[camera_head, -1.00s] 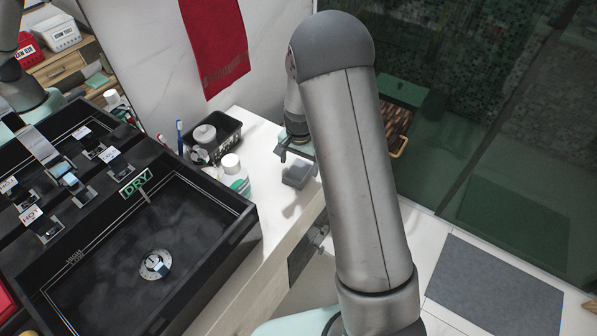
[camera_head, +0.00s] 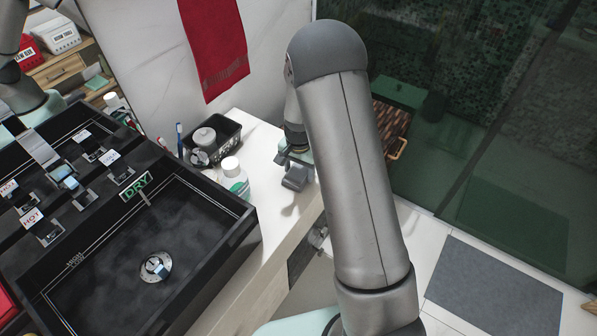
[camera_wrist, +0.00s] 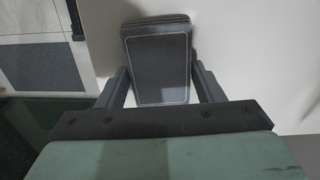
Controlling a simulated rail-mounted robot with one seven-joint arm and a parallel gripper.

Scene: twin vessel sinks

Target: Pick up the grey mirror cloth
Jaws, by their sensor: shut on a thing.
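The grey mirror cloth (camera_wrist: 157,45) is a folded, dark grey rectangle with a pale border line. In the wrist view it lies between the two fingers of my gripper (camera_wrist: 160,70), which is shut on it. In the head view the cloth (camera_head: 295,180) is at the right end of the white counter, just under my gripper (camera_head: 292,166). My arm hides part of this area. I cannot tell whether the cloth touches the counter.
A white bottle (camera_head: 233,174) and a black tray (camera_head: 219,133) with toiletries stand left of the cloth on the counter (camera_head: 265,200). The black sink (camera_head: 110,265) is further left. A red towel (camera_head: 213,45) hangs on the wall behind.

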